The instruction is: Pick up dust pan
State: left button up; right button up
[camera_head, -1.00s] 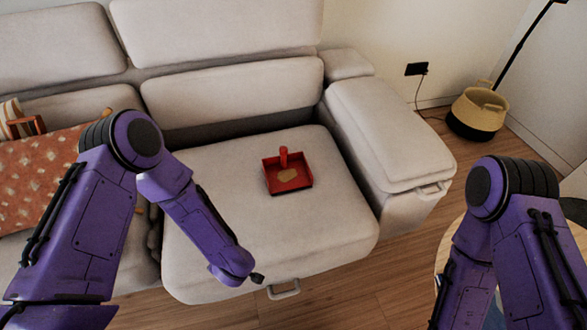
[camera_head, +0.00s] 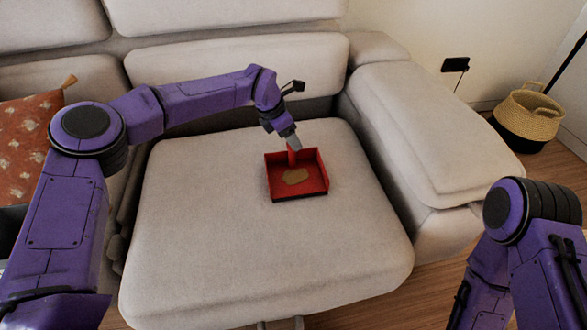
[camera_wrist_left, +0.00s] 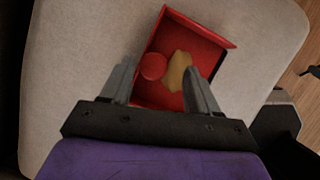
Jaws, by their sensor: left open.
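The red dust pan (camera_head: 312,185) lies on the sofa's seat cushion, with a tan patch in its tray and its red handle standing at the back. My left gripper (camera_head: 294,143) is right at the top of the handle, which it partly hides. In the left wrist view the dust pan (camera_wrist_left: 205,42) lies below the gripper. The round handle end (camera_wrist_left: 153,66) shows between the two open fingers of my left gripper (camera_wrist_left: 158,85), nearer the left one. I cannot tell whether a finger touches it. My right arm is at the lower right; its gripper is out of view.
The light sofa seat (camera_head: 220,230) is clear around the pan. The backrest (camera_head: 240,70) rises close behind my left arm, and the armrest (camera_head: 430,130) stands to the right. A patterned orange cushion (camera_head: 30,150) lies far left. A basket (camera_head: 527,115) stands on the floor.

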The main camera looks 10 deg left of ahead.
pick_arm(q)
jog(key=b, duration=0.1)
send_over(295, 165)
jog(key=w, duration=0.1)
jog(key=f, duration=0.5)
jog(key=shift+w+a+f, duration=0.1)
jog(key=shift+w+a, duration=0.05)
jog(key=shift+a, duration=0.2)
grip_shut()
